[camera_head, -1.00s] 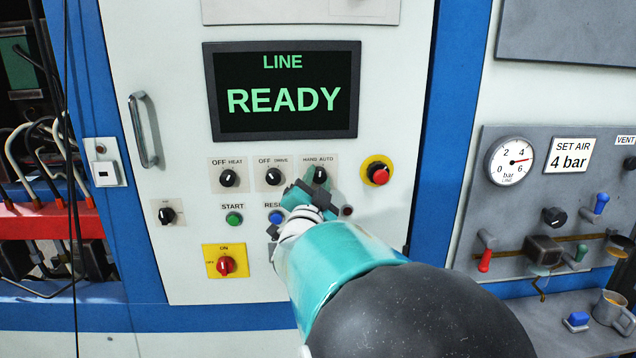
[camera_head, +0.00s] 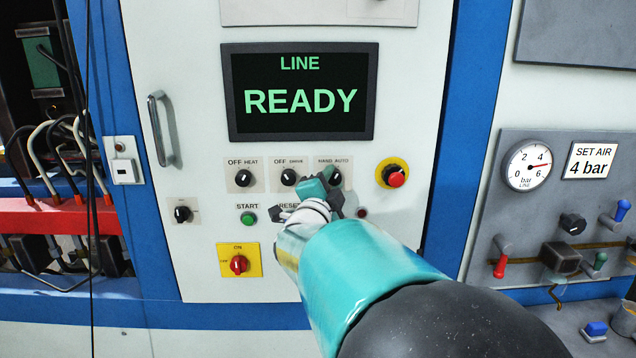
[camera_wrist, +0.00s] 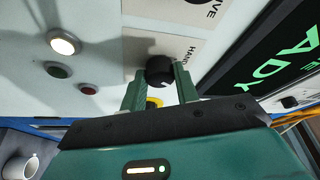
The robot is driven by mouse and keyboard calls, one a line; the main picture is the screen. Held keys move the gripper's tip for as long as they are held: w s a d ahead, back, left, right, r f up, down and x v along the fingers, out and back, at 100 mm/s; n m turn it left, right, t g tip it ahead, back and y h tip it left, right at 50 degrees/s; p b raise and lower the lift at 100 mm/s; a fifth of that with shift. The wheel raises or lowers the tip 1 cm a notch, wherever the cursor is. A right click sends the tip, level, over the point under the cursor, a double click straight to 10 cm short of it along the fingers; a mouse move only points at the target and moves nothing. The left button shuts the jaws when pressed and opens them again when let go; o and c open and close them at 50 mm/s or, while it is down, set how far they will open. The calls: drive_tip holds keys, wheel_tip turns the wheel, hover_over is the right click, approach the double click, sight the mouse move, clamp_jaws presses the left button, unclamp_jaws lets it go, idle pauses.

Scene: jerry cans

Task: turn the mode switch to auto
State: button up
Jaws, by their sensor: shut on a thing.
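The mode switch, a black round knob (camera_head: 334,178), sits under the HAND AUTO label (camera_head: 333,161) on the white panel. In the wrist view the knob (camera_wrist: 160,70) is between my two green fingers, with a small white mark on its lower side. My gripper (camera_head: 328,186) is shut on the knob and partly covers it in the head view. In the wrist view my gripper (camera_wrist: 160,84) has one finger on each side of it. Which label the knob points to is hard to tell.
The HEAT knob (camera_head: 243,178) and DRIVE knob (camera_head: 289,177) are to the left. A red button on yellow (camera_head: 395,178) is close on the right. A START button (camera_head: 248,217) and a red switch (camera_head: 239,264) sit below. The screen (camera_head: 300,92) reads LINE READY.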

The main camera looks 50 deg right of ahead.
drive_tip(key=o, duration=1)
drive_tip(key=shift+c, duration=0.2)
drive_tip(key=v, duration=1.3)
drive_tip(key=shift+s+a+f, duration=0.15)
drive_tip(key=shift+a+f, duration=0.05)
drive_tip(key=shift+a, duration=0.15)
